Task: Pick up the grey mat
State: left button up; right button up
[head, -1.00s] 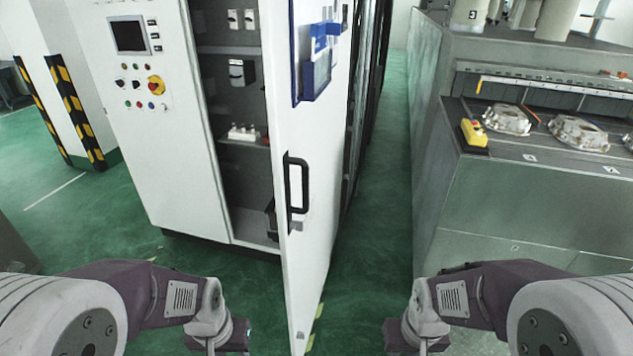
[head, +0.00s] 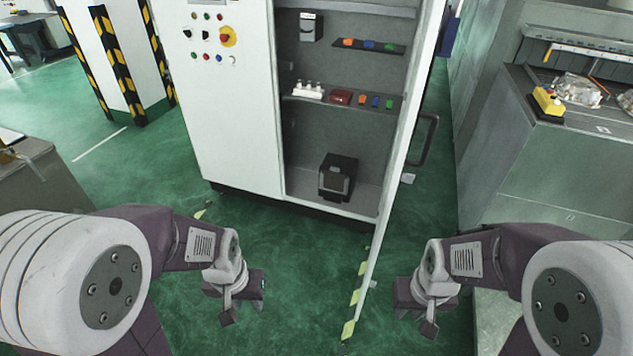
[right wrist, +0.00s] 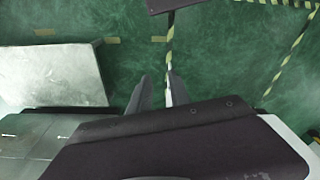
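I cannot make out a grey mat in the head view or the right wrist view. My left gripper (head: 243,311) hangs in front of the open cabinet, over the green floor, with its fingertips apart and nothing between them. My right gripper (head: 416,320) hangs to the right of the cabinet door's lower edge. In the right wrist view its two fingers (right wrist: 159,88) are apart, with only green floor and striped tape between them.
The white cabinet (head: 232,130) stands ahead, its door (head: 407,140) open towards me. Its shelves hold small coloured parts, a red item (head: 341,97) and a black box (head: 338,177). A metal bench (head: 540,160) stands right; another worktop (head: 45,190) is left. Green floor (head: 290,260) lies between.

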aim_at(334, 179)
jog(key=i+j+z, duration=0.2)
jog(key=i+j, duration=0.2)
jog(key=i+j+z, duration=0.2)
jog(key=i+j, duration=0.15)
jog(key=i+j+z, duration=0.15)
jog(key=i+j, duration=0.15)
jog(key=j, duration=0.3)
jog(key=i+j+z, duration=0.15)
jog(key=i+j, duration=0.15)
jog(key=i+j+z, duration=0.25)
jog(key=i+j, duration=0.25)
jog(key=j, duration=0.25)
jog(key=i+j+z, duration=0.15)
jog(key=j, duration=0.25)
jog(key=i, duration=0.1)
